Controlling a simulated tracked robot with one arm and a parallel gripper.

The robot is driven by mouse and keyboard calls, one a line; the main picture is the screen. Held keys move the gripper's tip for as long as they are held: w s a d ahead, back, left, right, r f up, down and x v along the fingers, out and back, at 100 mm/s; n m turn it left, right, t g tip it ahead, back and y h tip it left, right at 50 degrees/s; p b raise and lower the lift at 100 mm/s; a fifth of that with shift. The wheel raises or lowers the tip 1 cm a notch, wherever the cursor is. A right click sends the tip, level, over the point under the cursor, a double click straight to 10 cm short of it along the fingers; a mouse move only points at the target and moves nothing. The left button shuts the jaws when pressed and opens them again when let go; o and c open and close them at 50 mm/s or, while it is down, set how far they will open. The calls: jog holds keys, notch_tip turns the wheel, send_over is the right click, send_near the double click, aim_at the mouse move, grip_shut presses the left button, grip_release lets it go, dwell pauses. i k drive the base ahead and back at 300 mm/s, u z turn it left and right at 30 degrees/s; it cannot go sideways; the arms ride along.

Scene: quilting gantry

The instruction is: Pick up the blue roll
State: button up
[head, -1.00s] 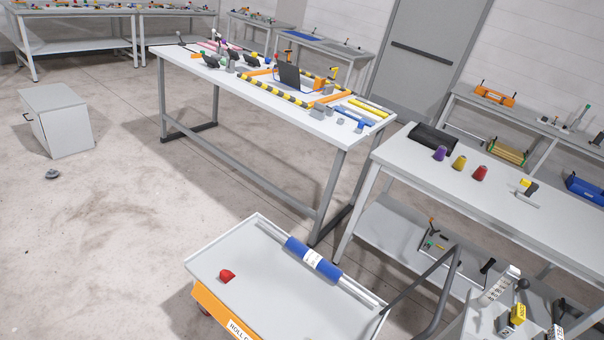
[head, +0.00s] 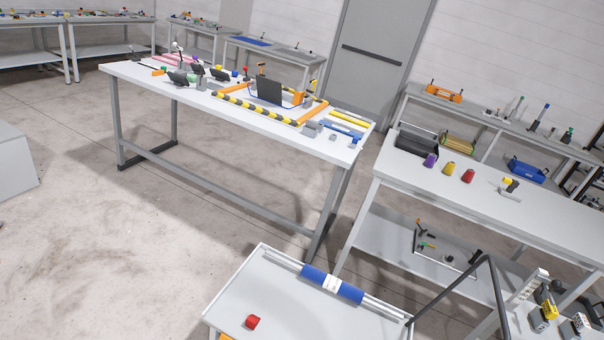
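The blue roll (head: 318,279) lies on the grey-white top of a cart (head: 285,312) at the bottom middle of the head view. It has a white label around its middle, and a pale rod sticks out at both ends. It lies along the cart's far side, slanting down to the right. My gripper is not in view.
A red object (head: 252,321) sits on the cart near its front. The cart's dark handle (head: 497,290) rises at its right. A long table (head: 215,105) with tools stands behind, and another table (head: 480,195) with cones stands at right. Floor (head: 110,240) is open at left.

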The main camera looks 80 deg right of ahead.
aim_at(336, 286)
jog(key=i, duration=1.95)
jog(key=z, duration=3.65)
jog(key=i, duration=1.05)
jog(key=z, duration=0.05)
